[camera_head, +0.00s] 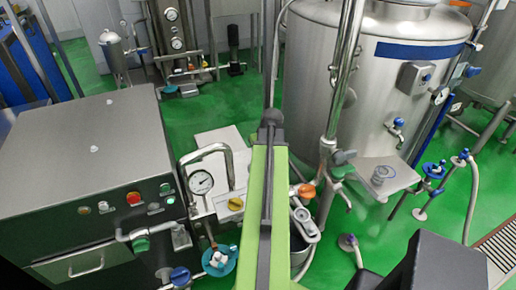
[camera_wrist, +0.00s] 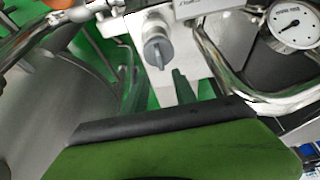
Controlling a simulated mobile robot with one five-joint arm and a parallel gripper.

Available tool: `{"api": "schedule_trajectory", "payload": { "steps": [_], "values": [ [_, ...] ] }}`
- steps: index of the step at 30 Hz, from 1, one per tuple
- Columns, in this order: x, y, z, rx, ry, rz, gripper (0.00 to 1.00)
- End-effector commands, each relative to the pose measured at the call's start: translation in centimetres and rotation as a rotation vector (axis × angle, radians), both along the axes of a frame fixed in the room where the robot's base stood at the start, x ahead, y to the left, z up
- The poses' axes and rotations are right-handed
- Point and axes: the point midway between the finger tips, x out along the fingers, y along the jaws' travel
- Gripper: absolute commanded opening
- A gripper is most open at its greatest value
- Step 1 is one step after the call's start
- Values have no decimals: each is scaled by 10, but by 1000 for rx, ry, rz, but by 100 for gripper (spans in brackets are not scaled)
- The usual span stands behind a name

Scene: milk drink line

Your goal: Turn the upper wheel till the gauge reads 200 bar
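The gauge (camera_head: 201,182) has a white round face and stands in a bent pipe frame on the pump block. It also shows at the upper right in the wrist view (camera_wrist: 293,24), its reading too small to tell.
A steel cabinet (camera_head: 80,150) with buttons stands left, a big tank (camera_head: 345,85) at the right. An orange handle (camera_head: 306,190) and upright pipe are close right of my arm. A blue knob (camera_head: 180,276) is at the lower left. Green floor (camera_head: 215,108) is open behind.

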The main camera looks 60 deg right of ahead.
Motion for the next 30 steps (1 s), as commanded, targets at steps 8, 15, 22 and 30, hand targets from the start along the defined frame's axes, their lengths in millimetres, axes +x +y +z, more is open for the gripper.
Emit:
{"api": "schedule_trajectory", "payload": {
  "steps": [8, 15, 22, 30],
  "values": [
    [-15, 12, 51, 1, -1, -1, 34],
    [-16, 12, 49, 0, -1, 0, 34],
    [-16, 12, 49, 0, -1, 0, 34],
    [-16, 12, 49, 0, -1, 0, 34]
  ]
}}
